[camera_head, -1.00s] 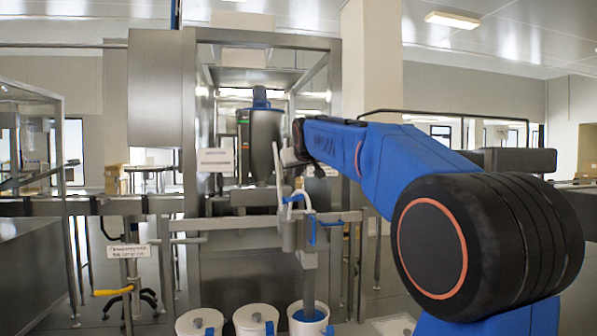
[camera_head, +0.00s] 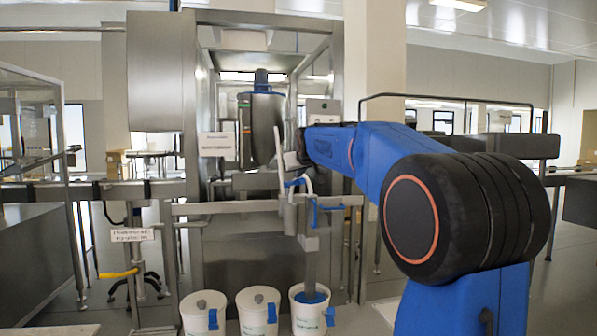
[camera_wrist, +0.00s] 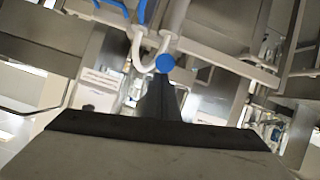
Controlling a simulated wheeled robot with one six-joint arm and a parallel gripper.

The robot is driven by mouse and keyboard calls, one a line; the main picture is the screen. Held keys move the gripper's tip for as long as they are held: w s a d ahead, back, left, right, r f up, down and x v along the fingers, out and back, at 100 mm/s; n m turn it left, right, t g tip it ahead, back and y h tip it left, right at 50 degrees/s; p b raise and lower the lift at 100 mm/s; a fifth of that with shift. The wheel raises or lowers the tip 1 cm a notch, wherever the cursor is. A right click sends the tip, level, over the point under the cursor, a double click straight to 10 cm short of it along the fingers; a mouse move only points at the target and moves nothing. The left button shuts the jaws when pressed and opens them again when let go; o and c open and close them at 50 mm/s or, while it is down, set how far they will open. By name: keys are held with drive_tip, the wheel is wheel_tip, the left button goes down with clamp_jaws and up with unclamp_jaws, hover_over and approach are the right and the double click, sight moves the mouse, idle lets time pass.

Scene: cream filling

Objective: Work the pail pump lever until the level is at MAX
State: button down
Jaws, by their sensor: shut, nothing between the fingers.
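The pail pump (camera_head: 309,250) stands upright in the right-hand white pail (camera_head: 307,318), which is open with blue stuff at its top. Blue handle parts (camera_head: 295,182) and a curved white pipe show at the pump's upper end. My gripper (camera_head: 291,161) is just above these parts. In the wrist view its dark shut fingers (camera_wrist: 160,98) point at a round blue knob (camera_wrist: 165,63), with the white pipe (camera_wrist: 138,45) beside it. I cannot tell whether they touch. The metal hopper (camera_head: 262,127) has a narrow level strip (camera_head: 244,140); its level and marks are too small to read.
Two closed white pails, the left (camera_head: 203,314) and the middle (camera_head: 258,311), stand beside the open pail. A metal frame rail (camera_head: 240,207) runs behind the pump. A yellow handle (camera_head: 118,274) is at the lower left. My blue arm fills the right side.

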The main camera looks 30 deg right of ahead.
drive_tip(key=shift+s+f, duration=0.2)
drive_tip(key=shift+f, duration=0.45)
wheel_tip(320, 180, down, 16)
idle(0.3)
drive_tip(key=shift+s+r, duration=0.1)
drive_tip(key=shift+r, duration=0.1)
wheel_tip(320, 180, up, 6)
drive_tip(key=s+a, duration=0.2)
drive_tip(key=s+a+f, duration=0.2)
drive_tip(key=s, duration=0.6)
drive_tip(key=shift+s+a, duration=0.3)
drive_tip(key=shift+s, duration=0.1)
